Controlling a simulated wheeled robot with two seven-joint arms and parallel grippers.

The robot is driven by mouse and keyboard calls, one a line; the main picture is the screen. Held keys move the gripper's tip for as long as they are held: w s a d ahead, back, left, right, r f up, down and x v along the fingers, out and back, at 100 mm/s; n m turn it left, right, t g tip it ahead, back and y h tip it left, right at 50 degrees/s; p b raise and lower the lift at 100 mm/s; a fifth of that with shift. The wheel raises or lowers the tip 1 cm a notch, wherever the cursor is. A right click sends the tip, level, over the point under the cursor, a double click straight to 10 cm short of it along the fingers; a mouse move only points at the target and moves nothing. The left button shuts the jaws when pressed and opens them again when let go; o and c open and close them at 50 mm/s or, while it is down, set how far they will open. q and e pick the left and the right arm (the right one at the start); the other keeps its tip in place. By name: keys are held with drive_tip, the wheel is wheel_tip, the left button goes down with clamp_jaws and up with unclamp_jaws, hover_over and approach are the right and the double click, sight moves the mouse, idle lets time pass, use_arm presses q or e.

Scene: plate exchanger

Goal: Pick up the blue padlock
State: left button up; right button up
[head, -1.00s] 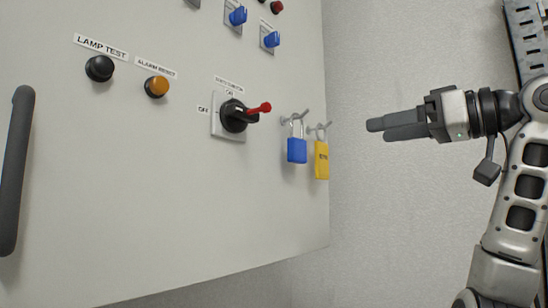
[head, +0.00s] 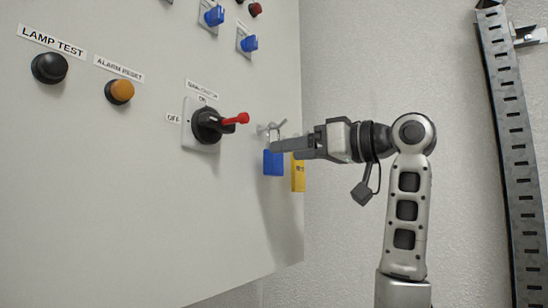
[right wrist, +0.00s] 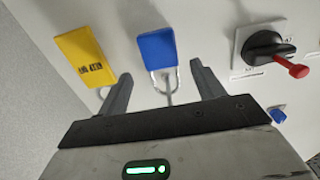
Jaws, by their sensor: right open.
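The blue padlock (head: 273,163) hangs by its shackle from a hook on the grey panel, with its upper part hidden behind my right gripper in the head view. My right gripper (head: 275,147) comes in from the right, level with the shackle, open and empty. In the right wrist view the blue padlock (right wrist: 157,48) shows its body and metal shackle. The open fingers (right wrist: 161,70) stand on either side of the shackle there; I cannot tell whether they touch it. My left gripper is not in view.
A yellow padlock (head: 298,177) hangs close beside the blue one, near one finger in the right wrist view (right wrist: 80,48). A black rotary switch with a red handle (head: 212,124) sits left of the padlocks. The panel below is clear.

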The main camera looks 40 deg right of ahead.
drive_tip(key=p+x, duration=0.1)
drive_tip(key=x, duration=0.3)
drive_tip(key=shift+w+a+p, duration=0.25)
drive_tip(key=shift+w+p, duration=0.05)
drive_tip(key=shift+w, duration=0.05)
drive_tip(key=shift+w+f, duration=0.1)
drive_tip(key=shift+c, duration=0.6)
drive_tip(key=c, duration=1)
